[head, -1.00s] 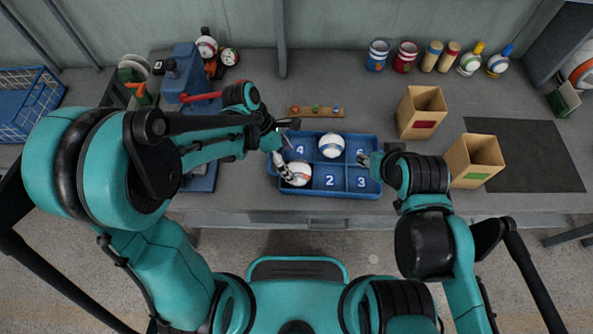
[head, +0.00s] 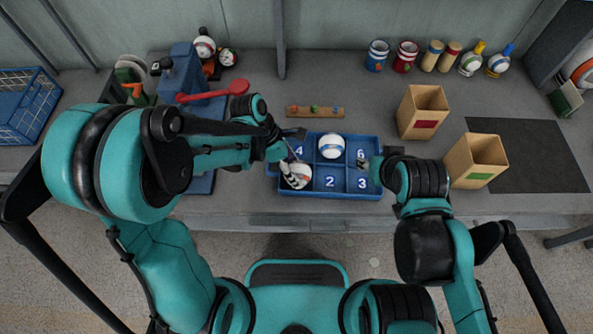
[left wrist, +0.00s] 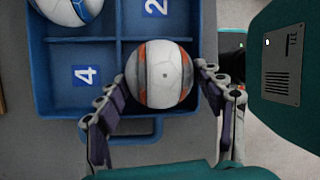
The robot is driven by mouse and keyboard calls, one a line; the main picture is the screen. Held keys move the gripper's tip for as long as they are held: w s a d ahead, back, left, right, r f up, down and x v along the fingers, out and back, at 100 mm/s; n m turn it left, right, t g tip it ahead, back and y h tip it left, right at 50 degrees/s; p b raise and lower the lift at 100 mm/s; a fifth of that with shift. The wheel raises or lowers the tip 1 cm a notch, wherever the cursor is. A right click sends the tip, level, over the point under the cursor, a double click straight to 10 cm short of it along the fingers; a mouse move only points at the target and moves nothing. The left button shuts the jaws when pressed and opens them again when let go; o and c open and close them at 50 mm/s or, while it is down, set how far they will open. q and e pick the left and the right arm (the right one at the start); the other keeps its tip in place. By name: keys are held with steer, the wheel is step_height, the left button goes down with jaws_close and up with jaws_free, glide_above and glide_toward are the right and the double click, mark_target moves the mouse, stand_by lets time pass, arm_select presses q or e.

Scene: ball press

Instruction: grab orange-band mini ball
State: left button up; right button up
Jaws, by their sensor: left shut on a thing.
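The orange-band mini ball (head: 302,169) is white with orange bands. It is in the front left compartment of the blue tray (head: 330,196). My left gripper (head: 294,174) is shut on it, partly hiding it in the head view. In the left wrist view the ball (left wrist: 160,73) sits between the two jointed fingers (left wrist: 160,84), over the tray's corner. I cannot tell whether it is lifted off the tray floor. My right gripper (head: 366,163) is by the tray's right side near the number 6, too small to tell its opening.
A white and blue ball (head: 332,146) sits in the back middle compartment; it also shows in the left wrist view (left wrist: 66,8). A blue press with a red lever (head: 215,92) stands left. Two open boxes (head: 423,112) (head: 475,160) stand right. A small rack (head: 315,112) lies behind the tray.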

arm_select(q)
steer(key=shift+r, duration=0.1)
step_height(320, 180, up, 5)
steer(key=shift+f+p, duration=0.2)
steer(key=shift+p, duration=1.05)
steer(key=d+r+p, duration=0.3)
steer(key=d+r, duration=0.3)
steer(key=d, duration=0.5)
steer(key=shift+s+d, duration=0.2)
steer(key=shift+d, duration=0.1)
